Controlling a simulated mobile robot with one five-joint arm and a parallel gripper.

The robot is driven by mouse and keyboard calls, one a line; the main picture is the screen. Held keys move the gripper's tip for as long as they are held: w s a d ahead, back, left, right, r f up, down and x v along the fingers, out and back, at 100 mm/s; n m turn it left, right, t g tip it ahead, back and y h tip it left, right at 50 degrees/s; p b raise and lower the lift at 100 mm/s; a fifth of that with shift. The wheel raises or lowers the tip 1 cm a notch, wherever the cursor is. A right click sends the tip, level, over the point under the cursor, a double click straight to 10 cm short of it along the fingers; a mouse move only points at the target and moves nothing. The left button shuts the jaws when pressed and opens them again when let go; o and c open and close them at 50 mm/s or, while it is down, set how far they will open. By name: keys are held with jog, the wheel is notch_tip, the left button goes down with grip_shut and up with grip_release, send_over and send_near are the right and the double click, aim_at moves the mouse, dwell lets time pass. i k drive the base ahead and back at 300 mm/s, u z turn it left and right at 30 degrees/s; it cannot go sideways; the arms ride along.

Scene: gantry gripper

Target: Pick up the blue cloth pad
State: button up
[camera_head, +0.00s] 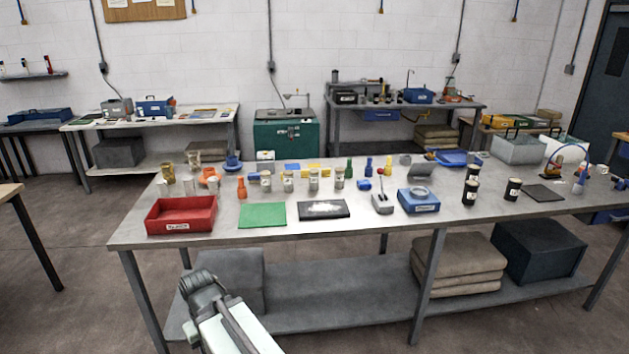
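Several blue things lie on the long grey worktable (330,228), and I cannot tell for sure which is the blue cloth pad. A small flat blue piece (292,167) lies toward the table's back edge beside yellow pieces. A small blue block (363,184) lies right of the middle. My gripper (192,284) is low in front of the table, left of centre, below the tabletop's front edge and apart from all of these. Its fingers are dark and small in view, so I cannot tell whether they are open or shut.
Along the table's front are a red tray (181,216), a green mat (262,215), a black-edged mat (323,209) and a blue box (418,201). Several jars and bottles crowd behind them. Folded brown cloths (458,263) lie on the lower shelf (345,297).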

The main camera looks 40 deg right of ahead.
aim_at(362, 183)
jog(key=k, duration=1.2)
jog(key=z, duration=1.1)
jog(key=i, duration=1)
jog(key=u, duration=0.05)
